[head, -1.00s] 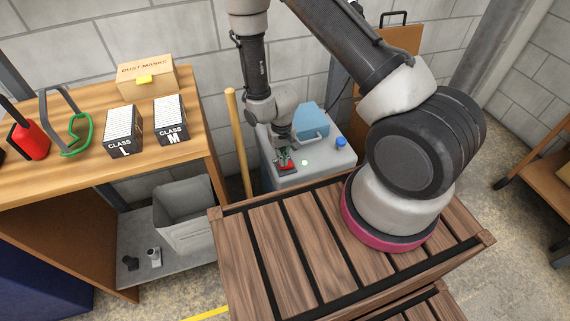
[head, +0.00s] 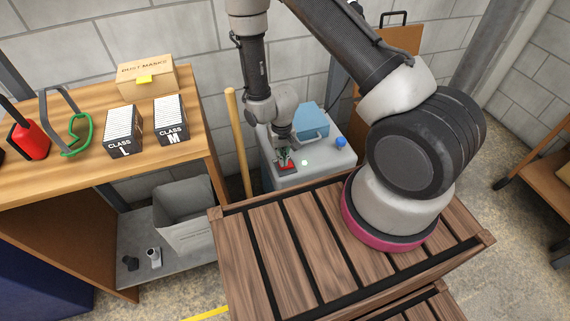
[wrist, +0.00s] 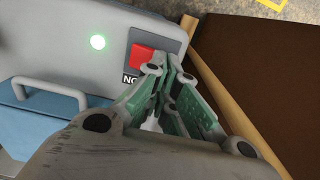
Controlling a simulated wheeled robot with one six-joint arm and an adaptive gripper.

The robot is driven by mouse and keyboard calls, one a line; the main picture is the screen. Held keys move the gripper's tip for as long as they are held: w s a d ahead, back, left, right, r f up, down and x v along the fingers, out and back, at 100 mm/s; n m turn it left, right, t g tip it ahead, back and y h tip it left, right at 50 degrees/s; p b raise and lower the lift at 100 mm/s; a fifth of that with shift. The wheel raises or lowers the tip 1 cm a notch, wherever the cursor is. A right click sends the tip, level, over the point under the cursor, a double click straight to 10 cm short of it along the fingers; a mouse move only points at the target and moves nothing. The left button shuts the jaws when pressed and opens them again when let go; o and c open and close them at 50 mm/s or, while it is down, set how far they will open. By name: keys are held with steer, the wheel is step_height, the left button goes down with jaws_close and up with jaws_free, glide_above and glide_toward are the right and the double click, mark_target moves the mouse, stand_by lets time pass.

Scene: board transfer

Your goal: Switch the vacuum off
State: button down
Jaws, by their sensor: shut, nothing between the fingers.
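The grey vacuum (head: 318,170) stands by the wall behind the slatted wooden surface. On its top are a red switch (head: 288,168) on a dark plate and a lit green light (head: 304,162). The switch (wrist: 142,60) and the glowing light (wrist: 98,42) also show in the wrist view. My gripper (head: 284,160) is shut and empty, pointing down at the switch. In the wrist view my fingertips (wrist: 168,64) are close beside the red rocker; I cannot tell whether they touch it. The gripper partly hides the plate and its label.
A blue part with a handle (head: 312,122) and a blue knob (head: 340,142) are on the vacuum. A wooden pole (head: 238,140) stands left of it. The slatted wooden surface (head: 290,255) lies in front. A workbench (head: 70,170) with filter boxes is at left.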

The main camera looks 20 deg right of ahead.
steer(key=shift+f, duration=1.15)
stand_by(0.4)
steer(key=shift+r, duration=3.5)
